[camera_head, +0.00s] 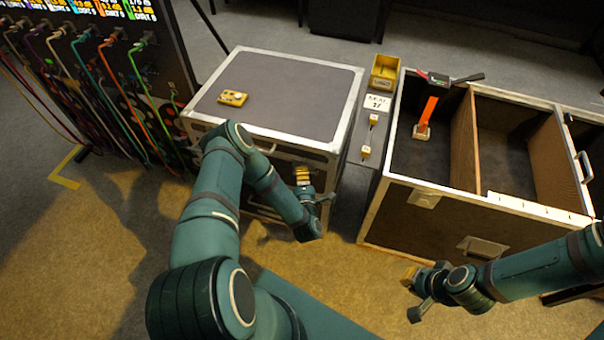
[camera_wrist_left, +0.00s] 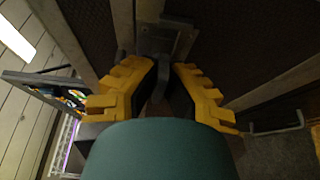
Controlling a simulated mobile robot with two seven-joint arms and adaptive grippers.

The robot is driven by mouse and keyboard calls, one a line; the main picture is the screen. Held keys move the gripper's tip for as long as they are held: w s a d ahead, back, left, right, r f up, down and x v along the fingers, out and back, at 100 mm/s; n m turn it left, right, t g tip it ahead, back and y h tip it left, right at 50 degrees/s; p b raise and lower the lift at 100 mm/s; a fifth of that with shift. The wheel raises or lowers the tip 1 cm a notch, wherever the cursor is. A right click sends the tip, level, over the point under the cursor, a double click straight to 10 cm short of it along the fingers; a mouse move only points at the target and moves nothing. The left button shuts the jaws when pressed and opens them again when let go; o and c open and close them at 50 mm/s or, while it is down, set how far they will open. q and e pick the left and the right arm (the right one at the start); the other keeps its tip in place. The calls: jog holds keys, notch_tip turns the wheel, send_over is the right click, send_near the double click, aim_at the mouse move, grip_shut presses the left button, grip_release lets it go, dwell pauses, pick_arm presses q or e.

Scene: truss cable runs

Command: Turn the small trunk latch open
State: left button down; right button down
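The small trunk (camera_head: 290,93) is a grey-topped case with pale metal edges, its lid down, left of centre in the head view. My left gripper (camera_head: 311,187) is at its front face and hides the latch there. In the left wrist view, a grey metal latch (camera_wrist_left: 166,40) is on the dark panel, straight ahead of the gripper. The two yellow fingers of my left gripper (camera_wrist_left: 164,72) stand apart, with a grey piece of the latch between them. I cannot tell whether they touch it. My right gripper (camera_head: 411,291) is away at the lower right, in front of the large case; its finger gap is unclear.
A yellow device (camera_head: 232,98) lies on the trunk lid. An open, divided case (camera_head: 420,225) stands right, holding an orange-handled tool (camera_head: 427,113). A narrow grey strip with a yellow bin (camera_head: 384,72) lies between the cases. A cabled rack (camera_head: 150,75) stands left.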

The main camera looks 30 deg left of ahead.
pick_arm(q)
jog(key=shift+w+r, duration=0.1)
dwell(0.3)
jog(key=c, duration=1.1)
grip_release()
jog(key=shift+s+d+f, duration=0.25)
jog(key=shift+s+d, duration=0.05)
jog(key=shift+s, duration=0.25)
jog(key=v, duration=1)
jog(key=shift+s+d+r, duration=0.15)
jog(key=shift+s+d, duration=0.1)
